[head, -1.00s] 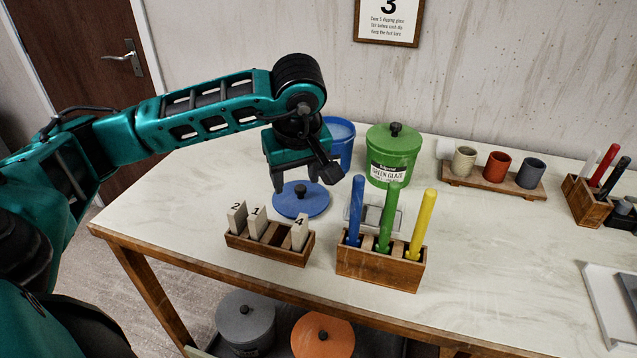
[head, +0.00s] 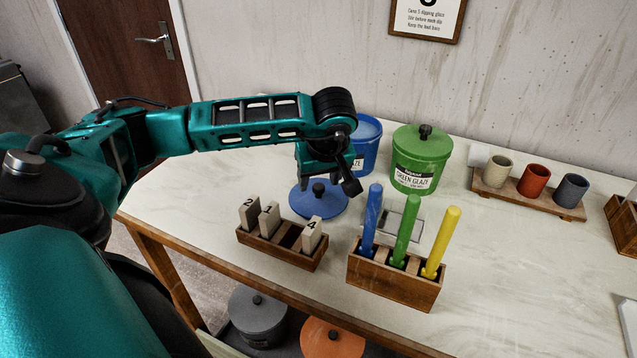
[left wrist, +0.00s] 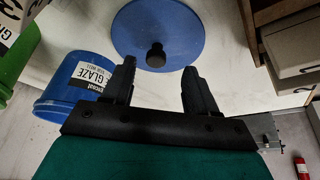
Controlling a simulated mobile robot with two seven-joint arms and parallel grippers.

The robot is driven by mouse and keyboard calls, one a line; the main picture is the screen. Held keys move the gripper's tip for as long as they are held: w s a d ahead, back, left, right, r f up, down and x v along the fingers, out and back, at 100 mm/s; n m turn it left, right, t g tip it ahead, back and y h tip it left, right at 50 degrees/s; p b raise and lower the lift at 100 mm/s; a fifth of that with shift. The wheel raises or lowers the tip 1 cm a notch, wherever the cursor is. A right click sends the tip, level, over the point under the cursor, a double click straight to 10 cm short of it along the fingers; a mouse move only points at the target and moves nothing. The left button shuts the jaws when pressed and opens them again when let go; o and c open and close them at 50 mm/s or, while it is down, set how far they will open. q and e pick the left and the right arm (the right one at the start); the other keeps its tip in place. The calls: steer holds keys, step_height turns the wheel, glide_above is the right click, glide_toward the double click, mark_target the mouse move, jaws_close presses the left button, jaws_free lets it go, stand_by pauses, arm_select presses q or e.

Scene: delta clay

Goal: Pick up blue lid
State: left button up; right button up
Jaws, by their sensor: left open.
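The blue lid (head: 318,208), a flat disc with a dark knob, lies on the table behind the number rack; it also shows in the left wrist view (left wrist: 160,25). My left gripper (head: 322,180) is open and empty, above the back of the lid. In the left wrist view its two fingers (left wrist: 157,74) are spread apart, and the knob appears just beyond and between their tips. The blue bucket (head: 366,148) stands without a lid behind the gripper, partly hidden by it. My right gripper is not in view.
A rack of numbered tiles (head: 268,250) and a wooden box of blue, green and yellow sticks (head: 390,285) stand in front of the lid. A green lidded bucket (head: 421,160) is behind right, and a cup tray (head: 510,198) farther right. The table's left end is clear.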

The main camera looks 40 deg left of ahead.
mark_target(319, 188)
arm_select(q)
steer(key=x, duration=0.4)
steer(key=shift+w+d, duration=0.2)
steer(key=shift+c, duration=0.5)
jaws_close()
